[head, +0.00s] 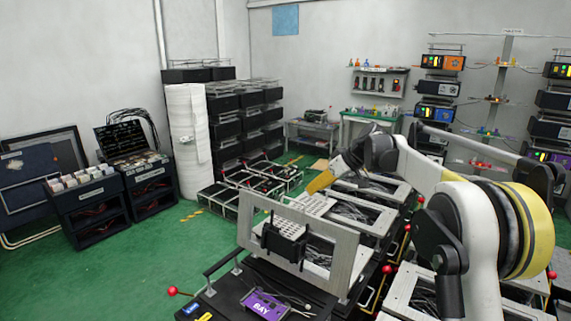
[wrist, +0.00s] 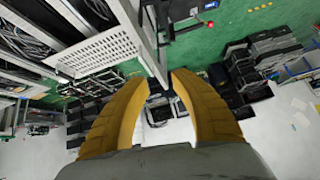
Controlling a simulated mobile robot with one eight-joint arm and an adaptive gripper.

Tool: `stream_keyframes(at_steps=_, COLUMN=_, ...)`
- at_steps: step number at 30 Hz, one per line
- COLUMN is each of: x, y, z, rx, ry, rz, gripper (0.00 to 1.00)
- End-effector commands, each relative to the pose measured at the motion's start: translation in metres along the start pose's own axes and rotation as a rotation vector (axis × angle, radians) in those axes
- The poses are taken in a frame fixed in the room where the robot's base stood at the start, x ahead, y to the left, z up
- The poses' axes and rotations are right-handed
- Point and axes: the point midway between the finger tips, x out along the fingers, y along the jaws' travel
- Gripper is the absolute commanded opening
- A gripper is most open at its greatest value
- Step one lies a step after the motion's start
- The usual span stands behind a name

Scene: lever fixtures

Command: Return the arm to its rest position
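My white arm (head: 480,230) with yellow bands reaches from the right of the head view, over the equipment benches, toward the middle. My gripper (head: 319,183) shows there as a small yellow shape above the benches, partly hidden behind my arm. In the wrist view my gripper (wrist: 160,80) has two yellow fingers with a clear gap between their tips. It is open and holds nothing that I can see. A grey frame edge (wrist: 150,50) shows in line with the gap; its distance is unclear.
A black unit with a purple BAY label (head: 265,304) and an upright grey panel (head: 346,262) stands in front. Red-knobbed levers, one at the left (head: 172,291), stick out from the units. Black crates (head: 240,110) stand behind.

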Motion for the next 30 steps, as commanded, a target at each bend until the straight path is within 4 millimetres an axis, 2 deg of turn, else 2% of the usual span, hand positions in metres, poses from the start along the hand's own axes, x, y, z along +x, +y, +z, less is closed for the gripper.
stream_keyframes(at_steps=1, x=-0.007, y=-0.013, z=0.01, rx=0.024, ry=-0.014, rz=0.018, gripper=0.3)
stream_keyframes(at_steps=8, x=-0.048, y=-0.069, z=0.055, rx=0.15, ry=-0.07, rz=0.117, gripper=0.3)
stream_keyframes(at_steps=14, x=-0.076, y=-0.12, z=0.112, rx=0.252, ry=-0.1, rz=0.209, gripper=0.3)
stream_keyframes(at_steps=22, x=-0.096, y=-0.188, z=0.212, rx=0.38, ry=-0.113, rz=0.34, gripper=0.3)
stream_keyframes(at_steps=30, x=-0.091, y=-0.244, z=0.332, rx=0.494, ry=-0.095, rz=0.47, gripper=0.3)
